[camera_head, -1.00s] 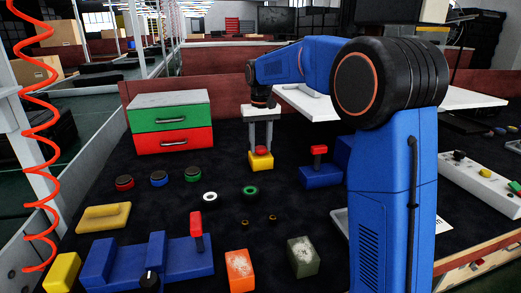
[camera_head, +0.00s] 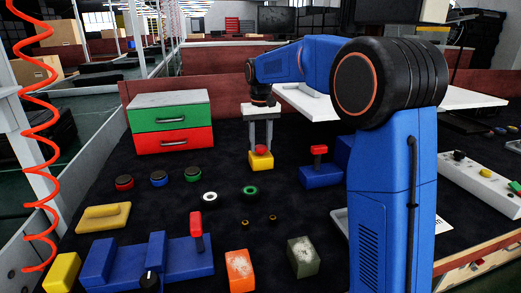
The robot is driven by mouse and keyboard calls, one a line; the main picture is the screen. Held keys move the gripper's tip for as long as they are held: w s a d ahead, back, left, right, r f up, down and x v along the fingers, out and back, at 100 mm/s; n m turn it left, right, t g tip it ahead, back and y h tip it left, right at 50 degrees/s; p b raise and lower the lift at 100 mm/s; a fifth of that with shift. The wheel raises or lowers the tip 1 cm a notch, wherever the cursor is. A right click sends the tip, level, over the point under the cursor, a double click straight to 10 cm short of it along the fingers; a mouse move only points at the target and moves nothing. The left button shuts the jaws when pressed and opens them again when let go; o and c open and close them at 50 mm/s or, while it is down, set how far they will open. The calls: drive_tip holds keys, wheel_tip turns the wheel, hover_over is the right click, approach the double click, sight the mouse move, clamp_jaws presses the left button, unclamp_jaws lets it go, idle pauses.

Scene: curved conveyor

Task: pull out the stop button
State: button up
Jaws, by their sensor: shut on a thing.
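The stop button is a red mushroom head (camera_head: 261,150) on a yellow box (camera_head: 261,162), standing on the dark table toward the back middle. My gripper (camera_head: 261,147) points straight down over it, with one finger on each side of the red head. The fingers are shut on the red head. The exact contact is too small to see clearly.
A drawer unit with green and red drawers (camera_head: 171,130) stands at the back left. A blue block with a red-topped lever (camera_head: 320,176) is close on the right. Several round buttons (camera_head: 159,178) lie to the left. A blue fixture (camera_head: 185,258) is in front.

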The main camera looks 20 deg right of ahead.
sight(261, 147)
drive_tip(key=o, duration=2.2)
drive_tip(key=shift+r, duration=0.1)
drive_tip(key=shift+r, duration=3.4)
drive_tip(key=shift+s, duration=0.15)
